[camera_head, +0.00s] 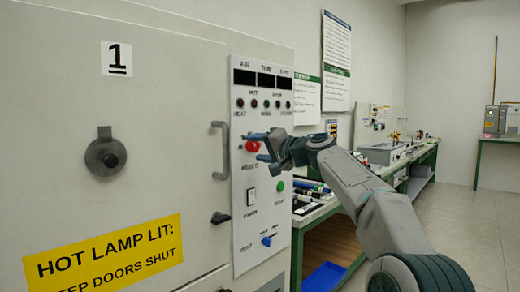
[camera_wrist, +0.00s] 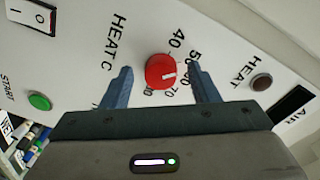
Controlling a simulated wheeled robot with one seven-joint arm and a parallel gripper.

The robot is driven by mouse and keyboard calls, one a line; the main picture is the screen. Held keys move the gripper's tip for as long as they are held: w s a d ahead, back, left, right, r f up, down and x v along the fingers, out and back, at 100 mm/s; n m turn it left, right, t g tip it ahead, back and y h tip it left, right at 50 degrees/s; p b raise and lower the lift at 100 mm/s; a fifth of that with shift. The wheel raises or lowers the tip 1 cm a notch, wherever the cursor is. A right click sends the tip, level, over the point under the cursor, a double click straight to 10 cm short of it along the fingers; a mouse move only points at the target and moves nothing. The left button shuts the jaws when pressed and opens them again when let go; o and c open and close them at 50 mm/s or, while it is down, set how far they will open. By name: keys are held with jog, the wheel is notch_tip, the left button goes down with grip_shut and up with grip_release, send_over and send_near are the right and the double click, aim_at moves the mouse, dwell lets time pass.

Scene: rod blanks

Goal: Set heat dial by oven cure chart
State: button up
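The red heat dial (camera_head: 252,147) is on the oven's white control panel (camera_head: 240,210), and it also shows in the wrist view (camera_wrist: 161,72). A white pointer line is on its face, with printed numbers such as 40, 50 and 70 around it. My gripper (camera_head: 258,147) is at the dial. In the wrist view my gripper (camera_wrist: 160,72) has its two blue fingers apart, one on each side of the dial, with gaps between them and it. Wall charts (camera_head: 336,60) (camera_head: 306,98) hang behind the oven; their text is too small to read.
The oven door handle (camera_head: 220,150) sticks out left of the panel. A green-framed bench (camera_head: 298,240) stands right of the oven. Open floor (camera_head: 460,215) lies farther right.

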jog(key=shift+d, duration=0.1)
jog(key=b+v, duration=0.3)
jog(key=v, duration=1)
jog(key=shift+s+d, duration=0.2)
jog(key=shift+s, duration=0.1)
jog(key=s+a+f+g+h+p, duration=0.1)
jog(key=s+f+g+h+p, duration=0.4)
jog(key=s+p, duration=0.7)
jog(key=s+d+f+g+h+p, duration=0.1)
jog(key=s+d+f+h+p, duration=0.1)
jog(key=s+d+p, duration=0.2)
jog(key=s+d+f+n+g+h+p, duration=0.1)
jog(key=s+d+f+h+p, duration=0.1)
jog(key=s+p, duration=0.6)
jog(key=s+d+f+g+h+p, duration=0.1)
jog(key=s+d+h+p, duration=0.3)
jog(key=s, duration=0.7)
jog(key=d+p, duration=0.2)
jog(key=p, duration=0.1)
jog(key=shift+f+n, duration=0.4)
